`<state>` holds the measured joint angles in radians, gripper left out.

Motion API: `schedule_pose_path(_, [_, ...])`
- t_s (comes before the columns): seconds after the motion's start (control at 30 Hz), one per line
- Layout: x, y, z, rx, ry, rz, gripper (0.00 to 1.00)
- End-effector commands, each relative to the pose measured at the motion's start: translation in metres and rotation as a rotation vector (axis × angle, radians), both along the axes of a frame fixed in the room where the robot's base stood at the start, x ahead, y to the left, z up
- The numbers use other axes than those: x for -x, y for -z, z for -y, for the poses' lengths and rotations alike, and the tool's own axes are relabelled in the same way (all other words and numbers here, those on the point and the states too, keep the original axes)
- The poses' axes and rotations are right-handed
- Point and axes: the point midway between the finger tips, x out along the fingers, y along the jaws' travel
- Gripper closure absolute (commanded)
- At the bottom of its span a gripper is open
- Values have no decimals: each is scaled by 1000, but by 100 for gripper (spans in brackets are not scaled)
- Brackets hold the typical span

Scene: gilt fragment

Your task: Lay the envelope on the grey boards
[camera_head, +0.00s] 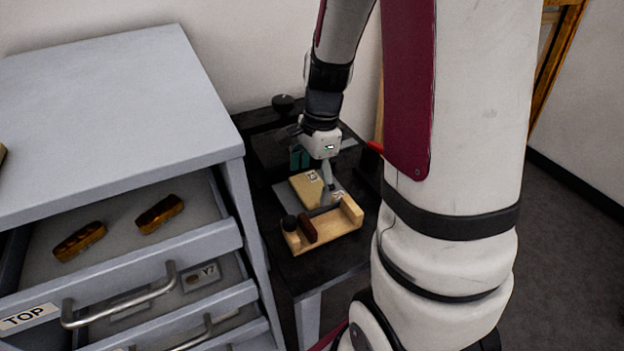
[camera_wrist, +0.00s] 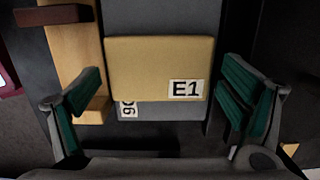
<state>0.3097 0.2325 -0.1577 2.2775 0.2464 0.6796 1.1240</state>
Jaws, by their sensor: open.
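The tan envelope (camera_wrist: 158,65), labelled E1, lies flat over the grey boards (camera_wrist: 160,20) in the wrist view. Grey shows above and below it, and it partly covers a white label on the boards. No gap between them is visible. In the head view the envelope (camera_head: 304,187) is partly hidden by my gripper (camera_head: 315,172), with the boards' grey edge (camera_head: 286,199) at its left. My gripper is open, its green-padded fingers apart on either side of the envelope in the wrist view (camera_wrist: 160,72), not touching it.
A wooden frame (camera_head: 335,228) with a dark red block (camera_head: 307,228) stands at the front of the black table (camera_head: 326,270). A grey cabinet (camera_head: 110,100) with open drawers is close on the left. The wall is behind.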

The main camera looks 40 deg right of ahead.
Motion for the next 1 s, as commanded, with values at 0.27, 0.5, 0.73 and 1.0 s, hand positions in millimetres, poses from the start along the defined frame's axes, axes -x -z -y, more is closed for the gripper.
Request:
schedule_pose_path(0.27, [0, -46, 6, 2, 0, 7, 9])
schedule_pose_path(0.5, [2, -92, 11, 2, 0, 5, 9])
schedule_pose_path(0.73, [3, -116, 14, 1, 0, 2, 9])
schedule_pose_path(1.0, [3, -120, 14, 1, 0, 0, 9])
